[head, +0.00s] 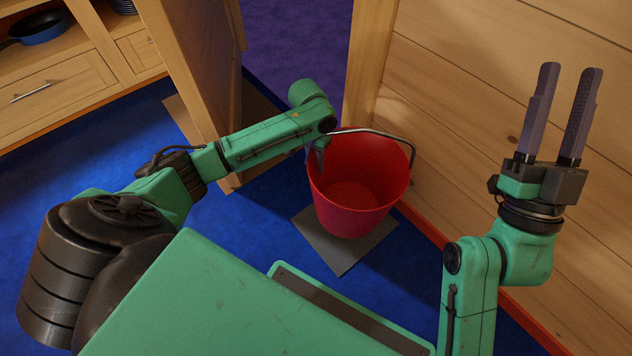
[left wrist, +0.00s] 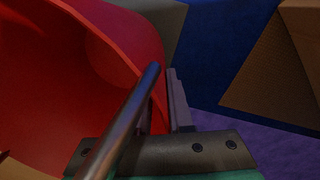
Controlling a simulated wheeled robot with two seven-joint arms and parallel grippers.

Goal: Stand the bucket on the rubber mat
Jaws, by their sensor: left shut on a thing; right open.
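The red bucket (head: 350,205) is roughly upright, its open top facing me, with a metal bail handle (head: 385,136) raised along its far side. My left gripper (head: 320,154) is shut on the bucket at the left of its rim. In the left wrist view the red bucket wall (left wrist: 50,90) fills the left and the handle (left wrist: 128,120) crosses in front of the fingers. The grey rubber mat (head: 338,258) lies on the floor under the bucket; the bucket hides its middle. I cannot tell whether the base touches it. My right gripper (head: 568,80) is open, empty and raised at the right.
A plank wall (head: 500,130) with a red skirting stands close to the right of the bucket. A wooden door panel (head: 200,80) is to its left, by an opening. A drawer cabinet (head: 50,95) stands farther left. Blue floor (head: 260,215) is clear around the mat.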

